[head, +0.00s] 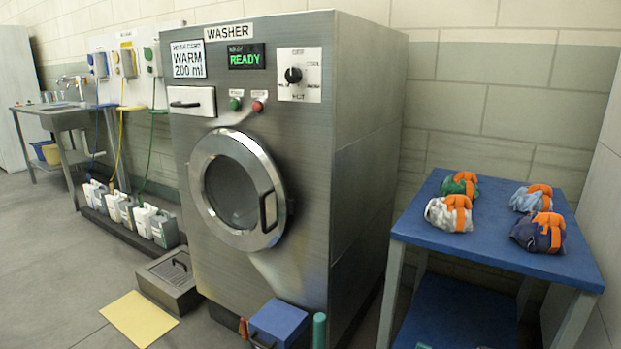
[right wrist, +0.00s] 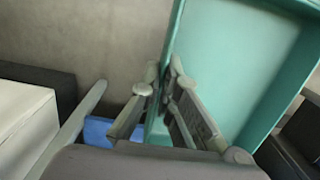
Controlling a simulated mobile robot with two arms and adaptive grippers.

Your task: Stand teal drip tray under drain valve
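The teal drip tray (right wrist: 228,45) fills the upper right of the right wrist view, tilted, with its inside showing. My right gripper (right wrist: 164,70) has one finger on each side of the tray's near wall and is shut on it. The head view shows neither gripper. In that view a small red part (head: 243,328) sits low at the washer's front; I cannot tell whether it is the drain valve. An upright teal piece (head: 319,330) stands at the bottom edge; I cannot tell what it belongs to.
The steel washer (head: 350,160) stands in the middle. A blue box (head: 278,322) is at its foot. A floor drain box (head: 170,278) and yellow sheet (head: 139,318) lie to the left. A blue table (head: 500,238) with several orange-strapped bundles is at right. Open floor lies left.

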